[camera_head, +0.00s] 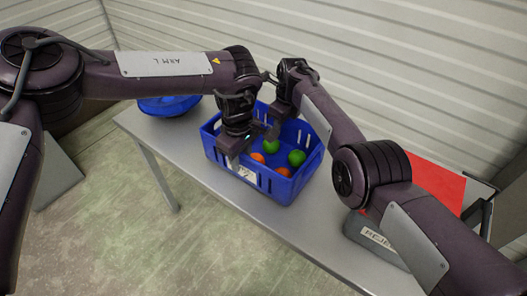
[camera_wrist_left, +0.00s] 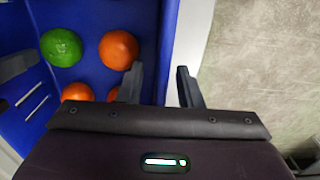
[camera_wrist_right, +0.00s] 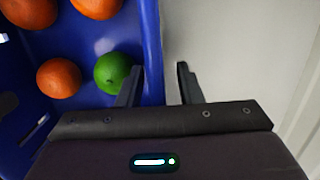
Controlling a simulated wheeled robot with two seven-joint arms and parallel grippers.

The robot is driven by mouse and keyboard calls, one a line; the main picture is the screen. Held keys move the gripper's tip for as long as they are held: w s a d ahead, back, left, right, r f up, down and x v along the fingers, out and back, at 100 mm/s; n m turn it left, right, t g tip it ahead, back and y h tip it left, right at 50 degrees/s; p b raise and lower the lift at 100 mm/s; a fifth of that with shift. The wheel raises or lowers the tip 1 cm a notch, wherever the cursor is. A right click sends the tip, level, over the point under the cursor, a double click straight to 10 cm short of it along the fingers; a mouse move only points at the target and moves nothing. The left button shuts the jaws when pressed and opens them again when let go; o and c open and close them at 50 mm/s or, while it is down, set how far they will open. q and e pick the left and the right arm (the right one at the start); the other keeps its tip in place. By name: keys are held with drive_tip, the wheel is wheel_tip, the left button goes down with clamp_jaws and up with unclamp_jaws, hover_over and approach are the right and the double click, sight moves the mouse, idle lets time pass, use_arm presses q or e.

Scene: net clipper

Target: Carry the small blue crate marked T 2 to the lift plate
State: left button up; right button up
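The blue crate (camera_head: 285,186) stands on the grey table and holds several green and orange fruits. A white label (camera_head: 242,173) on its near side is partly covered and I cannot read it. My left gripper (camera_head: 236,150) is at the near wall; in the left wrist view its open fingers straddle the crate wall (camera_wrist_left: 164,35), one inside, one outside. My right gripper (camera_head: 275,118) is at the far wall; in the right wrist view its open fingers straddle that wall (camera_wrist_right: 150,40), with a gap on the outer side. I cannot make out a lift plate for sure.
A blue bowl (camera_head: 168,105) sits on the table (camera_head: 300,225) left of the crate. A grey labelled bin (camera_head: 365,232) and a red sheet (camera_head: 440,182) are at the right. A grey panel (camera_head: 60,175) shows low at the left. The corrugated wall (camera_head: 350,40) is behind.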

use_arm(q)
clamp_jaws()
use_arm(e)
clamp_jaws()
use_arm(q)
drive_tip(key=shift+r, duration=0.25)
use_arm(e)
drive_tip(key=shift+w+r, duration=0.1)
drive_tip(key=shift+r, duration=0.15)
